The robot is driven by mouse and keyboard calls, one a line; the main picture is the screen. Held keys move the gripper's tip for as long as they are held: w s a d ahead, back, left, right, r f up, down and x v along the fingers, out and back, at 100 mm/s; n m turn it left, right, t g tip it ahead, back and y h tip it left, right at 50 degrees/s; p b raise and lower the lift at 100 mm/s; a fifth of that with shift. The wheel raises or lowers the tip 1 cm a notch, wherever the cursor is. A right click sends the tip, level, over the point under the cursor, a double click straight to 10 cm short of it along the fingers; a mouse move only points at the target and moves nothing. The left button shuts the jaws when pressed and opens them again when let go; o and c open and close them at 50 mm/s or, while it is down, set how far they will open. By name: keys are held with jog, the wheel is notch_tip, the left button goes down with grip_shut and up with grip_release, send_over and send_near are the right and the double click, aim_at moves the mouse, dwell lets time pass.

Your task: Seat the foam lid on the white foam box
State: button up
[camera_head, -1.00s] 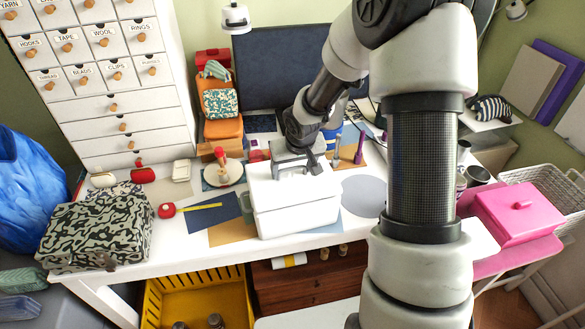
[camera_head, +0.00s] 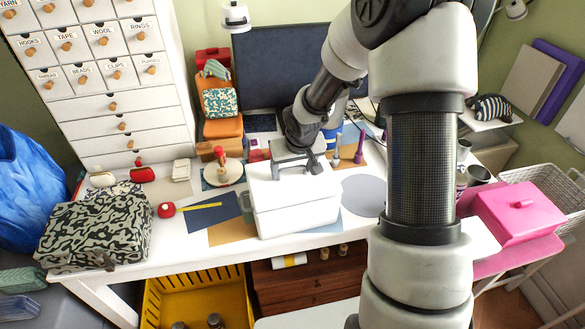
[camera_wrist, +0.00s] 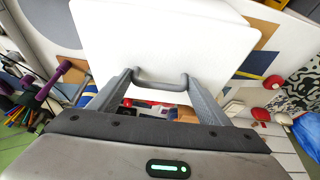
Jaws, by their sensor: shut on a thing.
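The white foam box (camera_head: 300,220) stands on the white desk near its front edge in the head view. The white foam lid (camera_head: 268,188) lies over the box top, closely lined up with it. From this angle I cannot tell if it is fully down or a sliver above. My gripper (camera_head: 296,172) is over the lid, shut on its grey handle. In the wrist view my gripper (camera_wrist: 160,76) has its fingers at the two ends of the handle (camera_wrist: 160,86), and the lid's flat white top (camera_wrist: 160,35) fills the upper middle. The box is hidden there.
A blue-grey sheet (camera_head: 212,219) and a red tape measure (camera_head: 166,210) lie left of the box. A patterned bag (camera_head: 95,232) is at the desk's left end. A round grey mat (camera_head: 364,195) lies to the right. A pink box (camera_head: 515,212) stands further right.

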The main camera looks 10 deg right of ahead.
jog(key=shift+f+b, duration=0.55)
jog(key=shift+b, duration=0.1)
dwell(0.8)
jog(key=o, duration=1.4)
jog(key=shift+o, duration=0.2)
jog(key=p+v, duration=0.4)
jog(key=v, duration=1.3)
jog(key=shift+r, duration=0.3)
